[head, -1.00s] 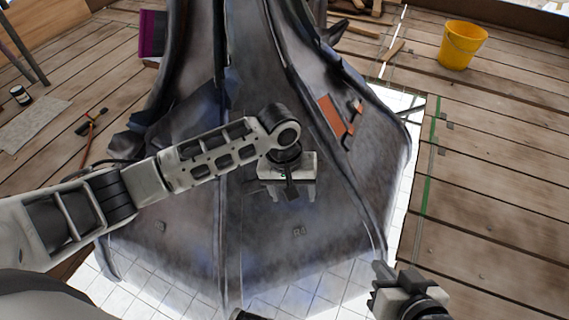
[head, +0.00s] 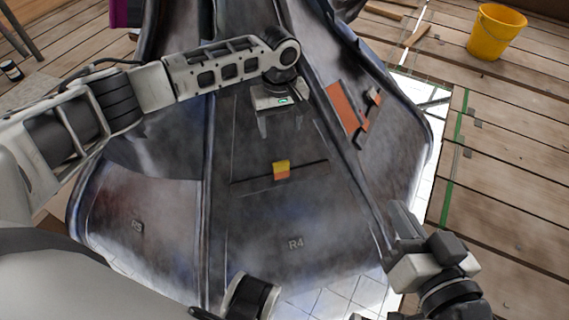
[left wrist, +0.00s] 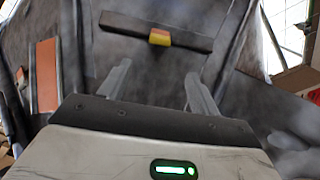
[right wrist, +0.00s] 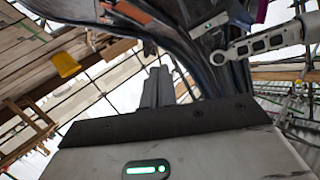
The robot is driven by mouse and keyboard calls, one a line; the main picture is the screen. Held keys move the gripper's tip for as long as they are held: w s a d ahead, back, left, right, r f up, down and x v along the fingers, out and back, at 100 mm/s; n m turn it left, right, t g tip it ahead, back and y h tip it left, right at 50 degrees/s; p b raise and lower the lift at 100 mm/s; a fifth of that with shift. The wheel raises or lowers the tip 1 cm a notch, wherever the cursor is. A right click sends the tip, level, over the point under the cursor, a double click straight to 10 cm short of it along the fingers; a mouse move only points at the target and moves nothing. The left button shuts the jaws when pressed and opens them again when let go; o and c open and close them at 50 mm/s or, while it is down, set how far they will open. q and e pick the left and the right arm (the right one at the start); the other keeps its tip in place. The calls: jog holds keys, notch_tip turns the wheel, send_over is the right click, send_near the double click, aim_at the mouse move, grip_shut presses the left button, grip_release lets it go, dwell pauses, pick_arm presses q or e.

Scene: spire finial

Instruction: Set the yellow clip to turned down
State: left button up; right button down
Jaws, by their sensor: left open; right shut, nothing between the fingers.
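The yellow clip (head: 281,168) is a small piece, yellow above and orange below, on a dark horizontal bar (head: 250,183) across the sloping grey panel marked R4. It also shows near the top middle of the left wrist view (left wrist: 159,37). My left gripper (head: 284,126) is open and empty, just above the clip in the head view and apart from it. Its two spread fingers show in the left wrist view (left wrist: 157,82). My right gripper (head: 404,222) is shut and empty at the lower right, by the panel's edge; its closed fingers show in the right wrist view (right wrist: 157,84).
A copper-orange plate (head: 345,106) with small fittings sits on the neighbouring right-hand panel. Raised dark ribs run down between the panels. A yellow bucket (head: 495,32) stands on the plank floor (head: 515,170) at the right. The panel below the clip is clear.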

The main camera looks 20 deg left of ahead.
aim_at(281, 162)
pick_arm(q)
notch_tip(281, 162, down, 11)
jog(key=b, duration=0.5)
jog(key=shift+f, duration=0.1)
notch_tip(281, 162, down, 4)
jog(key=b, duration=0.2)
jog(key=shift+f+b, duration=0.1)
jog(key=shift+b, duration=0.25)
jog(key=shift+f, duration=0.25)
pick_arm(e)
notch_tip(281, 162, up, 8)
jog(key=w+n+t+y, duration=0.2)
jog(key=t+y, duration=0.1)
jog(key=t, duration=0.2)
jog(key=shift+w+f+n+y, duration=0.25)
jog(key=shift+n+y, duration=0.05)
jog(key=shift+y, duration=0.1)
pick_arm(q)
jog(key=shift+c, duration=0.3)
pick_arm(e)
jog(key=shift+a, duration=0.1)
pick_arm(q)
jog(key=c, duration=0.9)
jog(key=shift+r, duration=0.1)
